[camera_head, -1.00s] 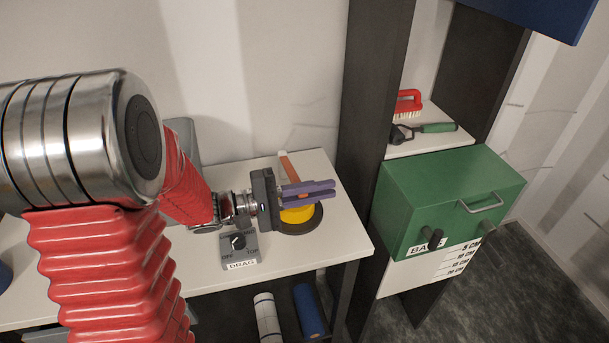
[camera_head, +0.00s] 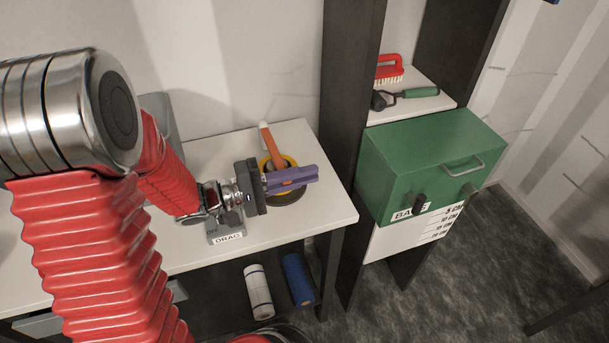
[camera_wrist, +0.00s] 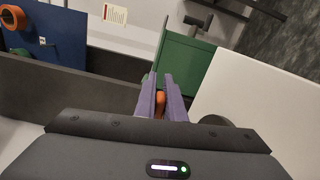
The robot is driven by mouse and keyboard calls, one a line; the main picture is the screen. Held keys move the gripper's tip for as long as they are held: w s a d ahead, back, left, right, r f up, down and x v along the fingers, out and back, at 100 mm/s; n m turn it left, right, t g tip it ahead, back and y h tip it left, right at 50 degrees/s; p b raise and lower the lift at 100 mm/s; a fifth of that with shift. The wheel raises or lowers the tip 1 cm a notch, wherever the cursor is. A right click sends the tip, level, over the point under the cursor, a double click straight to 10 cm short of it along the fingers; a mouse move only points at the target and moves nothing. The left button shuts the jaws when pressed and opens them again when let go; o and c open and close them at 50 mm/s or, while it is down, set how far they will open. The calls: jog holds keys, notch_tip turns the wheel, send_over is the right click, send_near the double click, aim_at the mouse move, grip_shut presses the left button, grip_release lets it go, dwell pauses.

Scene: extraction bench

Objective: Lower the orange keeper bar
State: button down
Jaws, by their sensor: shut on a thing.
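The orange keeper bar (camera_head: 271,146) slants across a yellow ring (camera_head: 266,164) on a dark round base (camera_head: 300,191) on the white bench. Its upper end is pale and points toward the wall; its lower part is hidden behind my fingers. My gripper (camera_head: 292,179) has purple fingers that reach in from the left over the ring. In the wrist view, orange shows between my two purple fingers (camera_wrist: 161,98), which are shut on the bar. A grey box with a knob, labelled DRAG (camera_head: 226,231), sits just in front of my wrist.
A dark upright post (camera_head: 340,130) stands right of the bench. Beyond it are a green box (camera_head: 430,160) with a handle and a shelf with a red brush (camera_head: 389,68) and a green-handled tool (camera_head: 410,94). Rolls (camera_head: 298,279) lie below the bench.

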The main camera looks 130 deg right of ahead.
jog(key=c, duration=1.8)
grip_release()
jog(key=shift+c, duration=0.2)
jog(key=shift+r, duration=0.2)
notch_tip(320, 180, up, 10)
jog(key=shift+f, duration=0.2)
jog(key=shift+c, duration=0.5)
